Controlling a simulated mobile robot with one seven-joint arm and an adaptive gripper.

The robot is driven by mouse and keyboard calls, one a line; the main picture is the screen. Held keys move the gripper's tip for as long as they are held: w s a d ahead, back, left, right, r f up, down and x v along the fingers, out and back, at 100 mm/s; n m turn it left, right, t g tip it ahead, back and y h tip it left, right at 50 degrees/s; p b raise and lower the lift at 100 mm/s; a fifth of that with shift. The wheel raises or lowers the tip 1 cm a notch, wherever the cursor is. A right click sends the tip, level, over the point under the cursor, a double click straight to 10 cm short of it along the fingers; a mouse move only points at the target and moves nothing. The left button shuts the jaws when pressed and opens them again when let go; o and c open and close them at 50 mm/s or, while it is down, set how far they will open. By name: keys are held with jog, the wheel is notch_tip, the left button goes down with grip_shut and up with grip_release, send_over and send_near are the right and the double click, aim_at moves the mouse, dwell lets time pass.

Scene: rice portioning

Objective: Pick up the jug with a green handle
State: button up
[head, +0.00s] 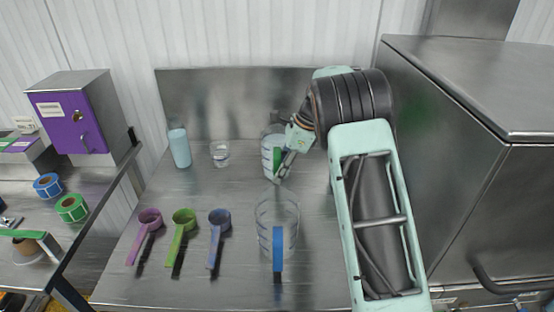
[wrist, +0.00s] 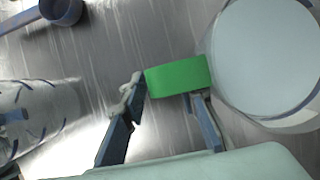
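The clear jug with the green handle (head: 277,161) stands at the back of the steel table in the head view, partly hidden by my gripper. In the wrist view, the jug (wrist: 272,55) is at the upper right with a pale, whitish inside. Its green handle (wrist: 178,77) points left toward my fingers. My gripper (head: 283,172) is at the handle. In the wrist view my gripper (wrist: 165,95) has its fingers apart, one left of the handle's outer end, the other with its tip hidden under the handle. I cannot tell whether either finger touches it.
A clear jug with a blue handle (head: 278,250) stands in front. Purple (head: 149,220), green (head: 183,220) and blue (head: 219,220) scoops lie to the left. A pale bottle (head: 179,147) and small clear cup (head: 220,154) stand behind. A large steel cabinet (head: 470,150) bounds the right.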

jog(key=shift+c, duration=0.3)
grip_shut()
jog(key=shift+w+r, duration=0.1)
jog(key=shift+r, duration=0.05)
jog(key=shift+r, duration=0.15)
dwell(0.3)
